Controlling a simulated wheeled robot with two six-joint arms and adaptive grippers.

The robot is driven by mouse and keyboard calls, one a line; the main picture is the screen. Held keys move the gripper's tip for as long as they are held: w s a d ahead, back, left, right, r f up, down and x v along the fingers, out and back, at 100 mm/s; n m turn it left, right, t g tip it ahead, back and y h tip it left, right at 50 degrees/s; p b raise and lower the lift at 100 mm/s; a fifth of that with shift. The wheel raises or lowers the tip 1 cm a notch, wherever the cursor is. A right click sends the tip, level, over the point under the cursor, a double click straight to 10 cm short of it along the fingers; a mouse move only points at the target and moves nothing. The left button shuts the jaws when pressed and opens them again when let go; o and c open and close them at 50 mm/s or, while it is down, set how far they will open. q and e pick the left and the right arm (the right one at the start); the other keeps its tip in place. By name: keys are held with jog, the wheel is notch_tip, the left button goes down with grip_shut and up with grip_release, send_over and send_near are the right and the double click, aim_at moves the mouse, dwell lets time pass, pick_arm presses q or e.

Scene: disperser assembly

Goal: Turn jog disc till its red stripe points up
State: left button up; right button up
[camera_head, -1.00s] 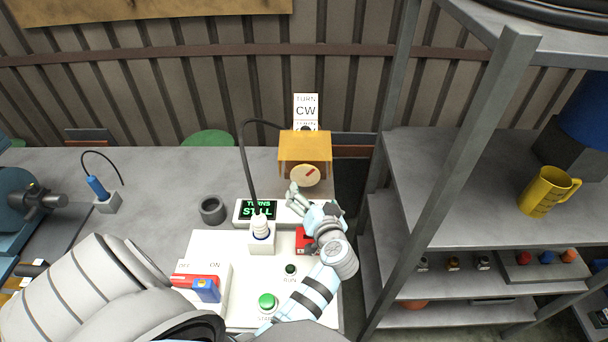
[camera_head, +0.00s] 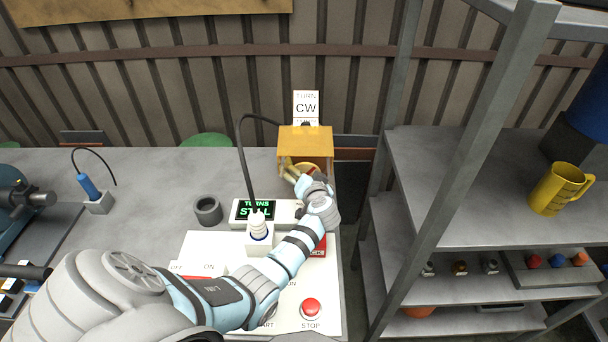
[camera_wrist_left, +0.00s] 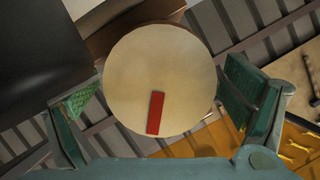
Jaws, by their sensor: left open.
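The jog disc (camera_wrist_left: 130,70) is a round cream plate with a red stripe (camera_wrist_left: 155,113), under an orange hood (camera_head: 306,143). In the left wrist view the stripe runs from near the disc's middle to its lower edge, leaning slightly. My left gripper (camera_head: 296,174) is open at the disc, its green-padded fingers on either side. In the head view the gripper hides part of the disc. My right gripper is out of view.
A sign (camera_head: 306,106) reading "TURN CW" stands above the hood. A display (camera_head: 255,210) shows "TURNS STILL" in green. A black cable arches beside the hood. A red STOP button (camera_head: 312,308), a dark cup (camera_head: 208,210) and a grey shelf frame (camera_head: 440,150) are nearby.

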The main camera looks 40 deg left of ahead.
pick_arm(q)
jog(key=shift+c, duration=0.4)
jog(key=c, duration=1)
jog(key=shift+a, duration=0.25)
jog(key=shift+c, duration=0.5)
jog(key=shift+d, duration=0.2)
jog(key=shift+p, duration=0.35)
